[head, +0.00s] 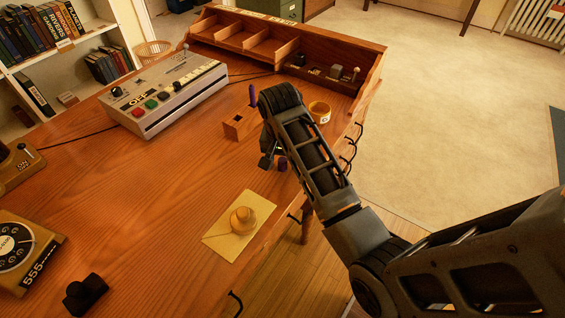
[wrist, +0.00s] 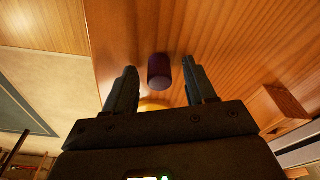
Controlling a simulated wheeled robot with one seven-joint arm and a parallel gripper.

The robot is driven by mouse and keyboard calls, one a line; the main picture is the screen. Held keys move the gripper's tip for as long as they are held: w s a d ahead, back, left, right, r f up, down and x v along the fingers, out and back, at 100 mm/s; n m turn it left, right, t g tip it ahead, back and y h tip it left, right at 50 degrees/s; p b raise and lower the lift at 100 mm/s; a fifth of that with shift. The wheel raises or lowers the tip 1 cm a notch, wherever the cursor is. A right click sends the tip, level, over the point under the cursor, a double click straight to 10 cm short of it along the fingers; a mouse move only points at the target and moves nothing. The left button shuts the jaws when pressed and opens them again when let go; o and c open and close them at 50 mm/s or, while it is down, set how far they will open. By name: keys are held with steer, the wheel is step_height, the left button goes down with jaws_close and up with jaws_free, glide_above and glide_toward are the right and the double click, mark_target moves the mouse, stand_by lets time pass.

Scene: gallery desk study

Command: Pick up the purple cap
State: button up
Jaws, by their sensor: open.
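The purple cap (head: 282,165) is a small dark cylinder on the wooden desk, near its right edge and partly hidden by my arm in the head view. My gripper (head: 272,161) is open and points down close to the cap. In the wrist view my gripper (wrist: 160,78) has its fingers apart, one on each side of the cap, with no clear contact.
A wooden block (head: 237,126) and a tape roll (head: 319,111) are near my arm. A purple upright thing (head: 252,95) stands by the block. An envelope (head: 228,240) with a round stamp lies nearer.

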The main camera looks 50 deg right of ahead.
steer(key=shift+f, duration=0.1)
jaws_close()
stand_by(0.5)
